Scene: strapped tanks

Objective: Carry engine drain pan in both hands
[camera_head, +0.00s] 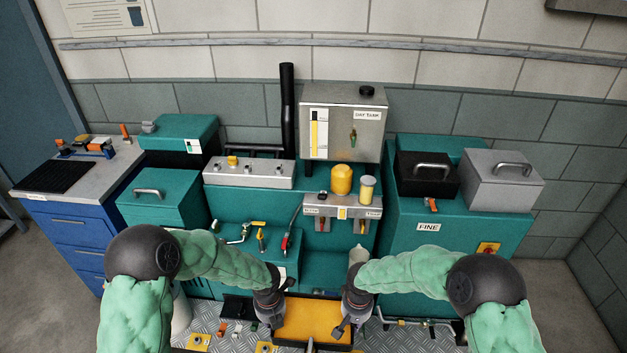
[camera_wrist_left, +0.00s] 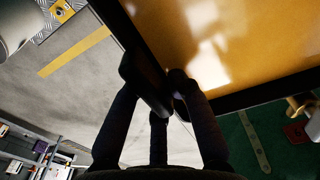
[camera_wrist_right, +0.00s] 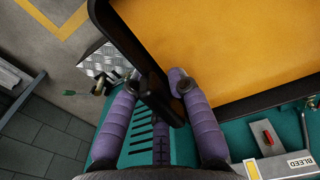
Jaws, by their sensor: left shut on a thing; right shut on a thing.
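The engine drain pan (camera_head: 312,318) is a shallow black-rimmed tray with a yellow-orange inside, low in the centre of the head view. It fills the upper right of the left wrist view (camera_wrist_left: 225,45) and of the right wrist view (camera_wrist_right: 220,45). My left gripper (camera_wrist_left: 160,85) is shut on the pan's dark edge at its left side. My right gripper (camera_wrist_right: 165,95) is shut on the edge at the other side. The pan's near edge is partly cut off in the head view.
Behind the pan stands a teal engine (camera_head: 240,215) with a grey day tank (camera_head: 343,120) above it. A teal cabinet marked FINE (camera_head: 460,235) is at right, a blue drawer bench (camera_head: 75,230) at left. Small parts lie on the tread-plate floor (camera_head: 205,318) left of the pan.

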